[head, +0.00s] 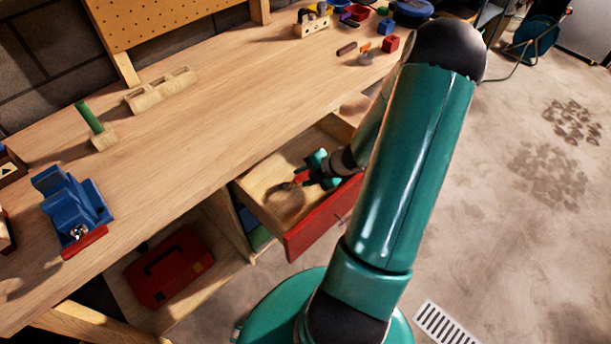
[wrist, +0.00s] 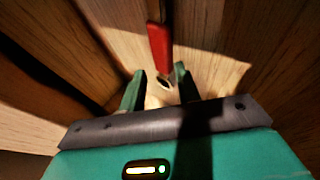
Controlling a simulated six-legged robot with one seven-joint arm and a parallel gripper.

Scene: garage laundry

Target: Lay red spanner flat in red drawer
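The red drawer (head: 318,222) is pulled out under the bench, with a red front and a pale wooden inside. My gripper (head: 303,180) is inside the drawer opening, above its floor. The red spanner (wrist: 160,48) shows in the wrist view, with its near end between and just past my fingertips (wrist: 159,72). The two teal fingers stand apart, with a gap on each side of the spanner. A small red part of the spanner (head: 300,178) shows at the gripper in the head view. Whether it touches the drawer floor is unclear.
The wooden bench top (head: 190,130) spans above the drawer. A blue vise (head: 72,208) and a wooden block with a green rod (head: 96,128) stand on it. A red toolbox (head: 168,268) sits on the shelf below. The drawer walls are close around my gripper.

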